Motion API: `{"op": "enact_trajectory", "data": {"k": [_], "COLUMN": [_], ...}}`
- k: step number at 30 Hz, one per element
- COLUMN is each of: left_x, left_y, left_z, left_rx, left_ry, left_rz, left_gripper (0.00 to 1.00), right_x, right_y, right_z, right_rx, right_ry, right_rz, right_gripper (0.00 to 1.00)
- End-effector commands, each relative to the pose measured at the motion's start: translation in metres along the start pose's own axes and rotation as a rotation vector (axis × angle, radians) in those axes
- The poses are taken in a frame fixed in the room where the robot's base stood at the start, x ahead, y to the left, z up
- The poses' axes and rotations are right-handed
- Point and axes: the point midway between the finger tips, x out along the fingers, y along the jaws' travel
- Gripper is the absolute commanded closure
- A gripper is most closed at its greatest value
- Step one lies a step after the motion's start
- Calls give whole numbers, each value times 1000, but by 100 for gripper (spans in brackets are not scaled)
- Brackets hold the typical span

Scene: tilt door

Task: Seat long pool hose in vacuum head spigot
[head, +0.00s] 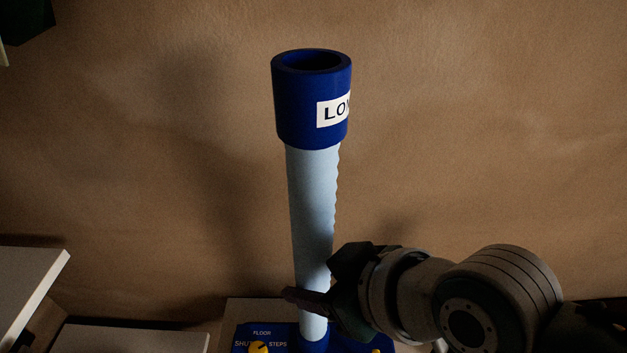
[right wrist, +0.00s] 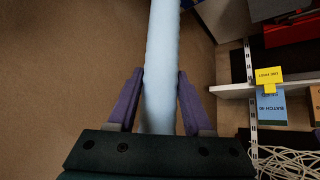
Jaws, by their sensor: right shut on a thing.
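The long pool hose (head: 312,195) is pale blue and ribbed and stands nearly upright. Its top is a dark blue cuff (head: 310,110) with an open mouth and a white label starting "LO". Its lower end meets a blue collar (head: 314,341) on the blue vacuum head (head: 277,333), at the bottom edge; how deep it sits I cannot tell. My right gripper (head: 312,298) is shut on the hose low down, just above the collar. In the right wrist view its purple fingers flank the hose (right wrist: 161,85). My left gripper is not seen.
The vacuum head has a yellow knob (head: 258,347) and the words "FLOOR" and "STEPS". Pale boards (head: 25,285) stand at lower left. The right wrist view shows a shelf (right wrist: 235,89), a blue box (right wrist: 271,108) with a yellow tag, and coiled white cord (right wrist: 285,163).

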Motion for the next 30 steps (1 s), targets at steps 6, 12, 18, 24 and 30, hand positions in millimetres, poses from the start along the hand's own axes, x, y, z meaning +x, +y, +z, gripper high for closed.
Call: {"op": "enact_trajectory", "data": {"k": [6,12,18,24,30], "left_x": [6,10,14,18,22], "left_y": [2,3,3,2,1], "left_z": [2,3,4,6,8], "left_rx": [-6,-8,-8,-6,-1], "left_ry": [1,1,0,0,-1], "left_rz": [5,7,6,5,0], "left_gripper": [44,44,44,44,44], "right_x": [5,8,12,15,19], "right_y": [0,0,0,0,0], "right_z": [4,7,10,14,17], "right_rx": [0,0,0,-1,-1], "right_ry": [3,3,3,4,4], "right_rz": [0,0,1,1,1], "right_gripper": [100,100,100,100,100]}}
